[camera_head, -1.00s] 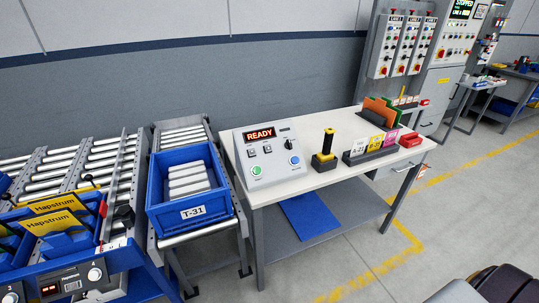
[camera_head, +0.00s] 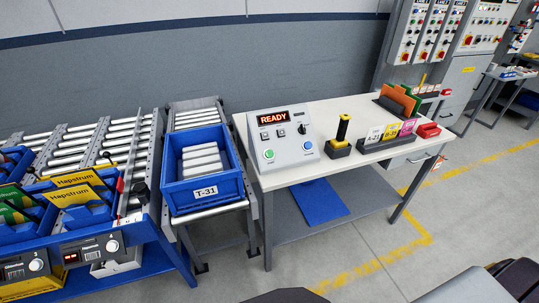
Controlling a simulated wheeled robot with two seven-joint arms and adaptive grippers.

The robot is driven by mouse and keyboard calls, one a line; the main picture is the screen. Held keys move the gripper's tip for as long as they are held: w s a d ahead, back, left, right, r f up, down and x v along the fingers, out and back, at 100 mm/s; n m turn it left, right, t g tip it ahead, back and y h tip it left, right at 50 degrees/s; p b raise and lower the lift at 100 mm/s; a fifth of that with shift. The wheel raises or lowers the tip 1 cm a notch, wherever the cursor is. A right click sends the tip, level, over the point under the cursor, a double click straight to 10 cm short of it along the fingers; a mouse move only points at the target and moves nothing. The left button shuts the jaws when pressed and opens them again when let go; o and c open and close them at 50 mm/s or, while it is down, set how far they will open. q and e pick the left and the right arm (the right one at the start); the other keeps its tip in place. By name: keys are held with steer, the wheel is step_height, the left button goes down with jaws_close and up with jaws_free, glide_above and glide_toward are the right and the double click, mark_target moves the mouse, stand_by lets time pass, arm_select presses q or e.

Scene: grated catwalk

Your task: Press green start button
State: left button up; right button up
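The green start button (camera_head: 269,154) is a small round button at the lower left of a light grey sloped control box (camera_head: 288,153). The box stands at the left end of a white-topped table (camera_head: 350,118). Its display (camera_head: 273,117) reads READY in lit letters. A blue round button (camera_head: 307,145) is at its lower right, a black knob (camera_head: 302,129) above that, and two small square switches (camera_head: 281,133) in the middle. Nothing covers the green button. Neither of my grippers is in view.
A yellow-and-black upright handle (camera_head: 341,132), label cards (camera_head: 391,131) and a folder rack (camera_head: 398,100) share the table. Left of it, a blue bin (camera_head: 204,190) marked T-31 sits on a roller conveyor. Open floor (camera_head: 455,215) lies in front and right.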

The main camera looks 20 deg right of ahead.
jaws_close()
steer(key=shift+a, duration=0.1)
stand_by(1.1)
